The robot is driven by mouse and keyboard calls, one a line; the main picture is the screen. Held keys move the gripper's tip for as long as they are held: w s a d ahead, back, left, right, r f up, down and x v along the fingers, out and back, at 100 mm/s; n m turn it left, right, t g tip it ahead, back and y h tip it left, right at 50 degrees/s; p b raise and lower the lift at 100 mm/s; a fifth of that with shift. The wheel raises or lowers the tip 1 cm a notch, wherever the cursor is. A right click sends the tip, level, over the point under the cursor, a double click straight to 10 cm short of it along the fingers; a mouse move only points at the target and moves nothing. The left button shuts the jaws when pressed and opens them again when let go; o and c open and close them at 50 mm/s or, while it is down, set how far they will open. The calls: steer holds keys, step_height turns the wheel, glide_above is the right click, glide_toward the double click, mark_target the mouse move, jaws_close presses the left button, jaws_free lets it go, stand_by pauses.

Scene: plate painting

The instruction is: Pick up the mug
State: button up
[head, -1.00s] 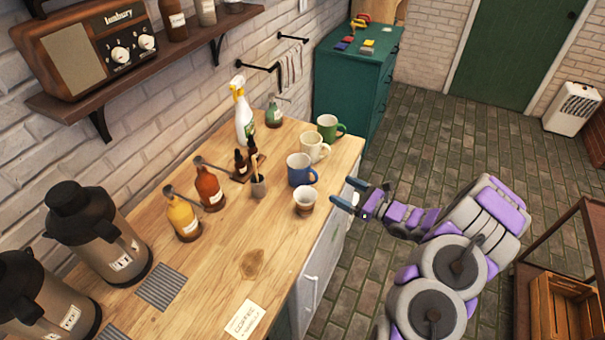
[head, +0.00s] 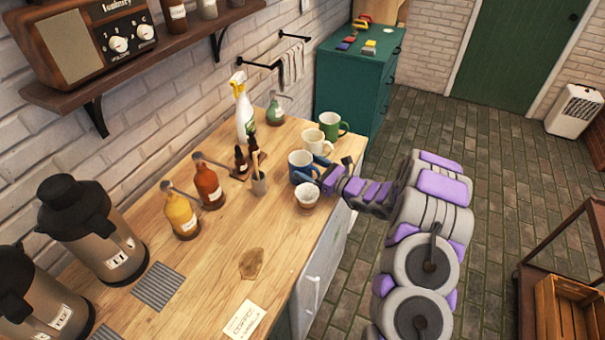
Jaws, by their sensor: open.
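Several mugs stand along the right edge of the wooden counter: a blue mug (head: 299,162), a cream mug (head: 313,139) behind it and a green mug (head: 330,126) farthest back. My gripper (head: 310,168) is open at the right side of the blue mug, near its handle. One finger shows close to the mug's rim. The gripper partly hides the mug's handle and lower right side, and I cannot tell whether it touches the mug. A small white and brown cup (head: 307,196) stands just in front of the blue mug.
Dark flasks (head: 92,235) fill the counter's near left.

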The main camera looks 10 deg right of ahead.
steer(key=shift+x, duration=0.8)
steer(key=shift+c, duration=0.3)
steer(key=c, duration=0.9)
